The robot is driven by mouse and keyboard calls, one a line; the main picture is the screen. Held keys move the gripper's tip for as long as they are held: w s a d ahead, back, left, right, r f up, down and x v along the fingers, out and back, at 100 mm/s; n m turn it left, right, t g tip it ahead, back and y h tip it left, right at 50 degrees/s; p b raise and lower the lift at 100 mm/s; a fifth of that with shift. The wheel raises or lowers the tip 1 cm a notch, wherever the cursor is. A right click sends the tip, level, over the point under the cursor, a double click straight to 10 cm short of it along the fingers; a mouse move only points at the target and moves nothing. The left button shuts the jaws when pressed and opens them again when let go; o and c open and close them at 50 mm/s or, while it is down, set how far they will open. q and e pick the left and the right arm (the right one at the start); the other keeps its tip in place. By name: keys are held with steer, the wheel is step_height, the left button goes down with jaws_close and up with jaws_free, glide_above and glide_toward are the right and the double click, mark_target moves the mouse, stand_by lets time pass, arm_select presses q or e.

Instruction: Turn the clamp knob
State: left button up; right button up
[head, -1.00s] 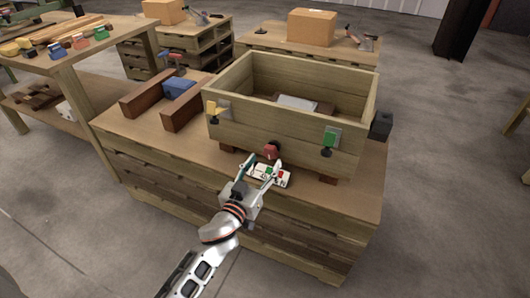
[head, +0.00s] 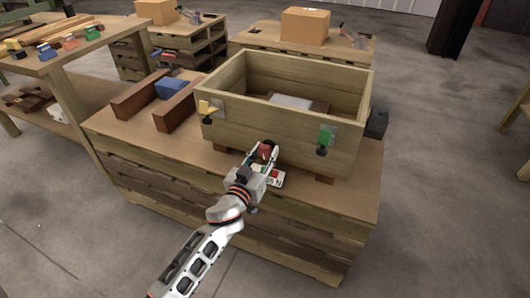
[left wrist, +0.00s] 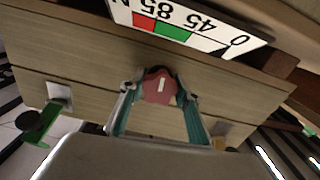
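The clamp knob (head: 264,152) is red and sits on the front wall of a wooden box (head: 285,138). In the left wrist view the knob (left wrist: 160,87) shows a white mark on its face, pointing up and down in the picture. My left gripper (head: 262,154) is at the knob, with one finger on each side. In the left wrist view both fingertips (left wrist: 160,90) look to be against the knob's sides. A white scale plate (left wrist: 190,27) with red and green fields and the numbers 0, 45 and 85 lies by the knob. My right gripper is not in view.
The box stands on a wooden workbench (head: 150,130). A yellow latch (head: 207,108) and a green latch (head: 326,137) are on the box front. A blue block (head: 170,88) lies between brown rails at left. A dark block (head: 376,124) is right of the box.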

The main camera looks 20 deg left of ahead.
arm_select(q)
steer(key=shift+m, duration=0.4)
steer(key=m, duration=0.7)
steer(key=shift+a, duration=0.1)
steer(key=m, duration=0.5)
steer(key=shift+p, duration=0.3)
steer(key=shift+m, duration=1.9)
steer(key=o, duration=1.1)
